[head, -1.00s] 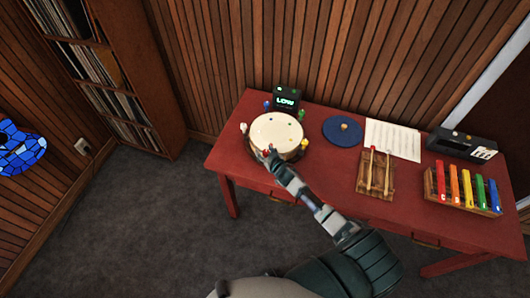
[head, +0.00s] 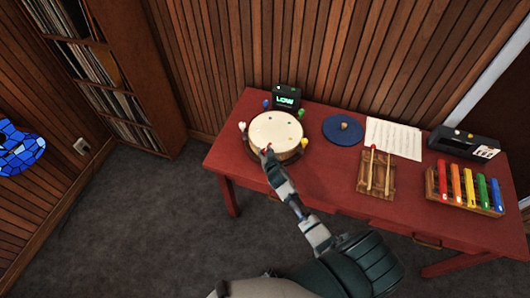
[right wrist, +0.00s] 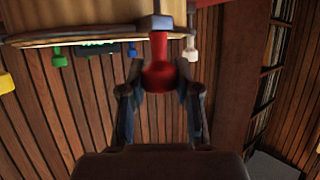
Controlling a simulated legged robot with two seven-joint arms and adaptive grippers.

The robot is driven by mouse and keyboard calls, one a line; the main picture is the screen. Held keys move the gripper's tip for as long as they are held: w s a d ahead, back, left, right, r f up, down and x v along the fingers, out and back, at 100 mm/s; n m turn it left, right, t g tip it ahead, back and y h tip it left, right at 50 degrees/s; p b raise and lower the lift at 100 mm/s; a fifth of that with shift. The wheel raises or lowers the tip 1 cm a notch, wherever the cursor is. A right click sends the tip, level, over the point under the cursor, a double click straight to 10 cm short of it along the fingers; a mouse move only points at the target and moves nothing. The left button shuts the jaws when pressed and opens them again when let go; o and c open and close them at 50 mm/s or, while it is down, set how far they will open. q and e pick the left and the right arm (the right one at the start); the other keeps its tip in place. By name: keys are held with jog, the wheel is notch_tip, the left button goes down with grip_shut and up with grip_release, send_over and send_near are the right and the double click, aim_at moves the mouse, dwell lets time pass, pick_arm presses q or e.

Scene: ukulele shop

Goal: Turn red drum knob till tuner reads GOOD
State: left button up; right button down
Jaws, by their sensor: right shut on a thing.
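The drum (head: 275,131) with a pale head stands on the left part of the red table. Coloured knobs sit around its rim. The red knob (right wrist: 159,65) shows large in the right wrist view, between the two fingers of my right gripper (right wrist: 160,92). In the head view my right gripper (head: 268,157) is at the drum's near edge, shut on the red knob, which it mostly covers. The tuner (head: 286,97) behind the drum reads LOW in green letters. My left gripper is not in view.
The red table (head: 325,185) also holds a blue disc (head: 342,130), paper sheets (head: 394,138), mallets on a wooden stand (head: 375,175), a coloured xylophone (head: 464,188) and a black device (head: 463,144). A record shelf (head: 105,75) stands at the left.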

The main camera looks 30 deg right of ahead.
jog(key=m+g+h+b, duration=0.1)
jog(key=m+h+b, duration=0.1)
jog(key=b, duration=0.1)
jog(key=shift+a+f+m+h, duration=0.1)
jog(key=shift+f+m+h, duration=0.05)
jog(key=shift+m+h, duration=0.2)
jog(key=shift+r+m+g+h+b, duration=0.2)
jog(key=shift+m+g+h+b, duration=0.2)
jog(key=shift+m+h+b, duration=0.55)
jog(key=shift+n, duration=0.3)
jog(key=c, duration=0.8)
grip_release()
jog(key=shift+r, duration=0.1)
jog(key=shift+s+a, duration=0.15)
jog(key=shift+s, duration=0.05)
jog(key=v, duration=0.7)
